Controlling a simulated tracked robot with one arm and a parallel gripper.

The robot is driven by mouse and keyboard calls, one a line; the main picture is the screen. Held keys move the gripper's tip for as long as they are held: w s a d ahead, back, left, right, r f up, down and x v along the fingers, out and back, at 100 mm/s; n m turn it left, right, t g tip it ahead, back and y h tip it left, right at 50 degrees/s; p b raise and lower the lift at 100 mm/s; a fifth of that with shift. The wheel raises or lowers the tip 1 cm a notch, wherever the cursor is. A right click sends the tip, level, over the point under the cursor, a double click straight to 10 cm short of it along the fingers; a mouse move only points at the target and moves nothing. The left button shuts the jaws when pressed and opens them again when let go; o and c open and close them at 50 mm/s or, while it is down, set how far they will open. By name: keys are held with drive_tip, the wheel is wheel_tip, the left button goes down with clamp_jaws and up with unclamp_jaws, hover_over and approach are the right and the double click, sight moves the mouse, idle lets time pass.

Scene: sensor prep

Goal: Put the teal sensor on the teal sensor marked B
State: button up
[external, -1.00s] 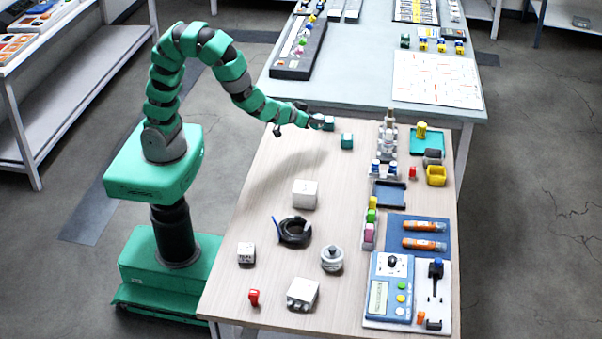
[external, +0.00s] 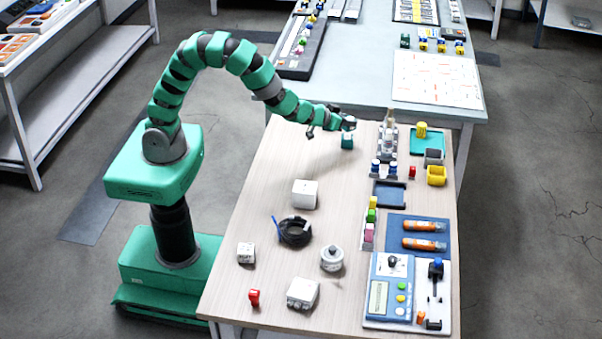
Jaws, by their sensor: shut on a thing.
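One teal sensor (external: 347,142) stands on the far part of the wooden table, near its back edge. A second teal sensor (external: 349,124) is in my gripper (external: 342,123), which is shut on it. In the picture the held sensor is just above the standing one, and I cannot tell whether the two touch. The fingers partly hide the held sensor. No letter B can be read on either sensor at this size.
To the right are a rack of parts (external: 387,150), a dark blue tray (external: 389,194) and a teal tray (external: 426,134) with a yellow part on it. A white box (external: 305,194) and a black cable coil (external: 294,231) lie nearer. The table left of the standing sensor is clear.

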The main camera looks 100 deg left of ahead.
sight(345, 130)
wheel_tip(345, 130, down, 3)
drive_tip(key=shift+f+b, duration=0.15)
drive_tip(key=shift+b, duration=0.6)
drive_tip(key=o, duration=1.1)
drive_tip(key=shift+c, duration=0.2)
drive_tip(key=shift+d, duration=0.15)
drive_tip(key=p+v, duration=0.3)
drive_tip(key=v, duration=0.9)
